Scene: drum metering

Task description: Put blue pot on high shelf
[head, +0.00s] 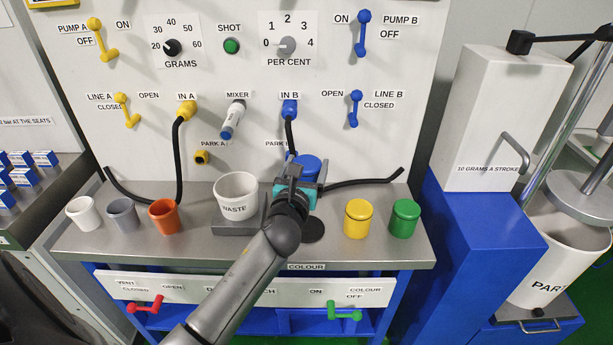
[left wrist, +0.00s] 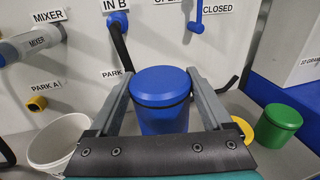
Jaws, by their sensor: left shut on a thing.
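The blue pot (head: 308,167) is a lidded round pot near the back panel, below the IN B socket. It also shows in the left wrist view (left wrist: 161,100), upright between two grey fingers. My left gripper (head: 299,182) is shut on it, one finger on each side. The gripper hides the pot's lower part, so I cannot tell whether it touches the bench. My right gripper is not in view. I cannot make out a high shelf in these views.
The grey bench (head: 80,235) carries the white WASTE cup (head: 236,190), an orange cup (head: 163,217), a yellow pot (head: 358,222) and a green pot (head: 404,220). A flat black disc (head: 311,230) lies in front of my gripper. Black hoses (head: 289,135) hang at the panel.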

